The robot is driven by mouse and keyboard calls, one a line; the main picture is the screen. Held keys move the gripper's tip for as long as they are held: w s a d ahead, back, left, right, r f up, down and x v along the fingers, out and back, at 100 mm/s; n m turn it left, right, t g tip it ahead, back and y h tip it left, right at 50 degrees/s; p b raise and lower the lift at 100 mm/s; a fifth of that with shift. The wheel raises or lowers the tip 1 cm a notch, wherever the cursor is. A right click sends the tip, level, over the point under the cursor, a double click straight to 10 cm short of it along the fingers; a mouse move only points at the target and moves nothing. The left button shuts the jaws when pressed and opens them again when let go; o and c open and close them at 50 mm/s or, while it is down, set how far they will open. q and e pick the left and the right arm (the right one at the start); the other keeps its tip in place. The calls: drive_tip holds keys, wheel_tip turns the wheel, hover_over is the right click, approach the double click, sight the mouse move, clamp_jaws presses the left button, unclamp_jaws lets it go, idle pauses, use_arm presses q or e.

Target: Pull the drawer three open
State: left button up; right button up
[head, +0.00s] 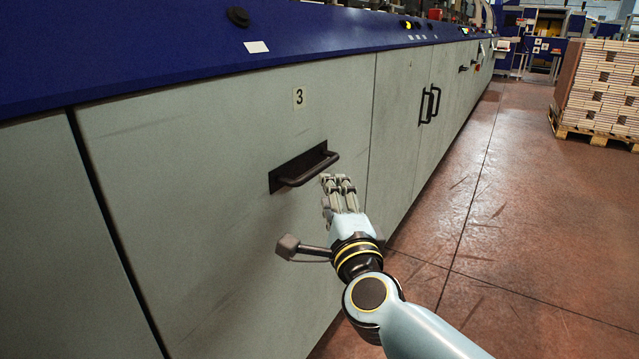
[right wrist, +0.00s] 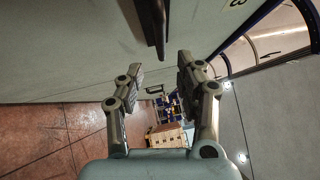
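Drawer three (head: 215,190) is a large grey front panel with a "3" label (head: 299,97) on it, and it sits flush with the panels beside it. Its dark bar handle (head: 308,168) stands out from a black backing plate at the panel's right part. My right gripper (head: 338,181) is just right of and slightly below the handle, apart from it. In the right wrist view the gripper (right wrist: 158,70) has its two fingers spread with nothing between them. The handle (right wrist: 152,22) shows there beyond the fingertips, at the top. My left gripper is not in view.
More grey doors with dark handles (head: 429,104) run on to the right under a blue machine top (head: 180,42). A pallet of stacked goods (head: 600,85) stands far right. The reddish floor (head: 520,220) beside the cabinets is clear.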

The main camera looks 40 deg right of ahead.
sight(320, 169)
drive_tip(key=x, duration=0.9)
clamp_jaws()
